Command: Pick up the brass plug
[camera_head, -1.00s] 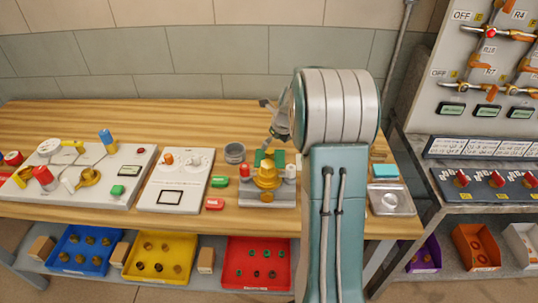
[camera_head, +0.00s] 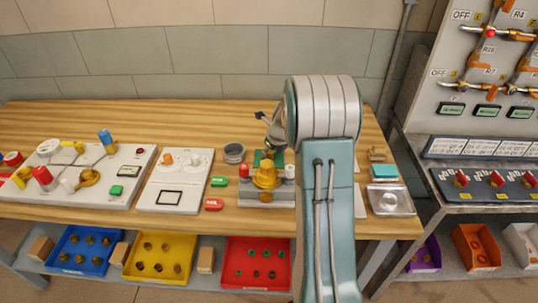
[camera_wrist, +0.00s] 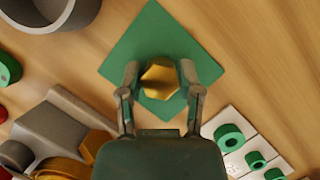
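The brass plug (camera_wrist: 160,78) is a hexagonal, gold-coloured piece over a green square mat (camera_wrist: 150,32) in the wrist view. My gripper (camera_wrist: 160,73) is open, with one finger on each side of the plug. The gaps between fingers and plug look narrow; I cannot tell whether either finger touches it. In the head view my gripper (camera_head: 272,134) is above the green mat (camera_head: 278,158) behind the brass valve fixture (camera_head: 265,178). The plug cannot be made out there.
A grey round cup (camera_head: 234,153) stands left of the mat. The grey block with the brass valve is close in front. A white plate with green rings (camera_wrist: 230,137) lies to the right in the wrist view. Bare wood lies behind the mat.

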